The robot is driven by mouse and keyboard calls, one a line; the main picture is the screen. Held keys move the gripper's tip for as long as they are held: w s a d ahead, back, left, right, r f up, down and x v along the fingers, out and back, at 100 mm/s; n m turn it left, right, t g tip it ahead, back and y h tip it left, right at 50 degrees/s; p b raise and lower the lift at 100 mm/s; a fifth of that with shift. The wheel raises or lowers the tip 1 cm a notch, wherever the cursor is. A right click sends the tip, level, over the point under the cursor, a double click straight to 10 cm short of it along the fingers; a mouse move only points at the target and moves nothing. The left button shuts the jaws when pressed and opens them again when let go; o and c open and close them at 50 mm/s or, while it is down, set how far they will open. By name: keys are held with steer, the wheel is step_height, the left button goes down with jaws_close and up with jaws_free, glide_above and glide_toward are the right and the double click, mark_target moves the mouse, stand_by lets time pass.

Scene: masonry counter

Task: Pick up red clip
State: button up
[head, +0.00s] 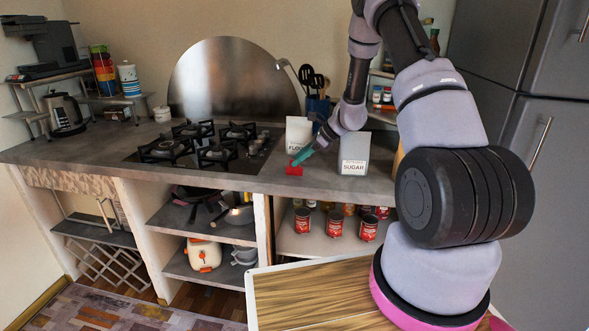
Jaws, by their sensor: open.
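The red clip (294,170) is a small bright red piece lying on the grey counter near its front edge, in the middle of the head view. My gripper (299,160) has teal fingers and reaches down to the clip from the upper right. Its fingertips are right at the top of the clip and overlap it in the picture. The gripper is open. I cannot tell whether the fingers touch the clip. The far finger and part of the clip's upper edge are hard to make out at this size.
A white flour container (299,133) stands just behind the clip, and a sugar container (354,160) stands to its right. The stove (200,146) lies to the left. A utensil holder (318,106) is behind. The counter (240,181) left of the clip is bare along its front.

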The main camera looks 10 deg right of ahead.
mark_target(288, 167)
steer(key=x, duration=0.5)
steer(key=shift+s+a, duration=0.15)
steer(key=shift+a, duration=0.15)
jaws_close()
